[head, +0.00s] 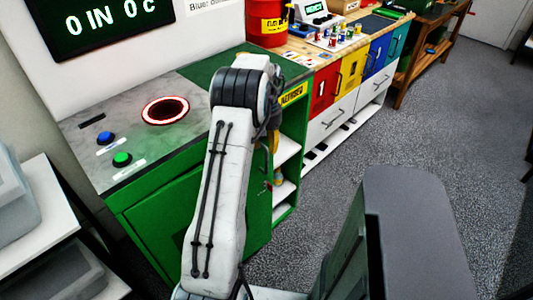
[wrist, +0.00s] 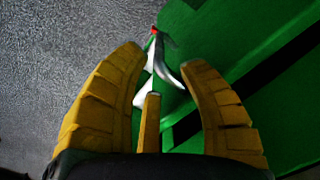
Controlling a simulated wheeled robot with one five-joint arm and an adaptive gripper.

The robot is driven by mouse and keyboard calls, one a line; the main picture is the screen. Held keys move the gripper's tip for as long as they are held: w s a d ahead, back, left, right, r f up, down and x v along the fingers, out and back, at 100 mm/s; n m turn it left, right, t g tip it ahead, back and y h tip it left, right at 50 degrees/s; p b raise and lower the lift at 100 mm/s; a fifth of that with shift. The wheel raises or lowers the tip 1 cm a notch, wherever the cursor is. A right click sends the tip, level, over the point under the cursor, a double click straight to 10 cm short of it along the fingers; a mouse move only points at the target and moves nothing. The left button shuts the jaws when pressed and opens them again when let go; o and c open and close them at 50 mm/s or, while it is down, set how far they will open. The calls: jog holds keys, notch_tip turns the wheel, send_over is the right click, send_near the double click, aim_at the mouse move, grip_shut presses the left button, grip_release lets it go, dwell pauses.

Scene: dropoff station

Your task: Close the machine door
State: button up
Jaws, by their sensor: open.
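The machine is a green cabinet with a grey top (head: 120,140) on the left of the head view. Its green front panel (head: 155,230), which looks like the door, is partly hidden by my arm; I cannot tell how far it stands open. In the wrist view, green panels (wrist: 235,35) with a dark diagonal band fill the right side. My gripper (wrist: 163,57) has yellow fingers spread apart with no clear hold on anything. A pale, curved item with a red tip (wrist: 157,72) shows beyond the fingertips; I cannot tell what it is. In the head view, the arm mostly hides the gripper.
The machine top has a red-ringed opening (head: 165,110), a blue button (head: 105,138) and a green button (head: 122,159). A white shelf (head: 35,235) stands at lower left. Coloured drawers (head: 350,72) line the back. Grey floor (head: 430,120) is clear at right.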

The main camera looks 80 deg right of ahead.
jog(key=shift+r, duration=2.05)
jog(key=shift+o, duration=0.4)
